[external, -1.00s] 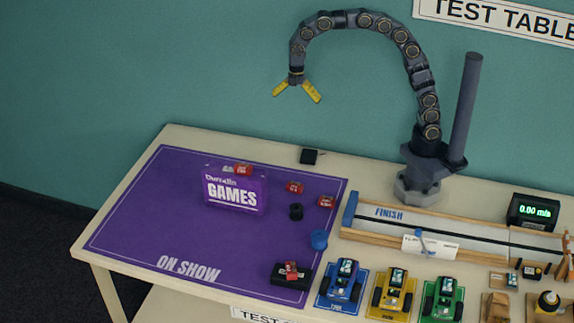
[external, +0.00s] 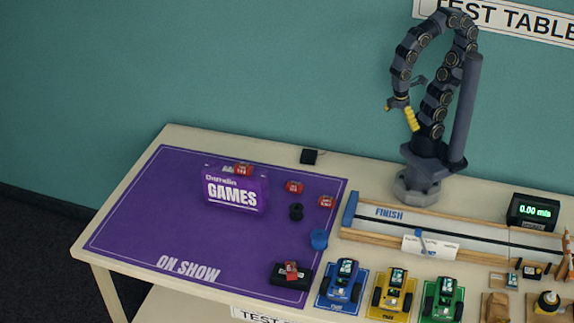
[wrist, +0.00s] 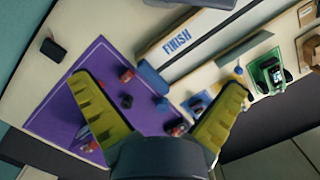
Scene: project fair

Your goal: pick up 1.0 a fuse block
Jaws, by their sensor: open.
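Several small red blocks that may be the fuse blocks are on or over the purple mat (external: 150,210). One red block (external: 293,187) and another red block (external: 326,201) lie near its right edge. A third red block (external: 243,170) sits at the top of the GAMES box (external: 233,192). Another red block (external: 291,268) rests on a flat black base (external: 291,281) at the front. My gripper (external: 402,110) is open and empty, high above the table near my arm's base. In the wrist view its yellow fingers (wrist: 160,85) are spread, with a red block (wrist: 126,75) between and beyond them.
A black spool (external: 296,211) and a blue cylinder (external: 319,239) stand by the red blocks. A track marked FINISH (external: 400,215) lies to the right. Blue (external: 344,284), yellow (external: 393,293) and green (external: 442,300) cars line the front. The mat's left half is clear.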

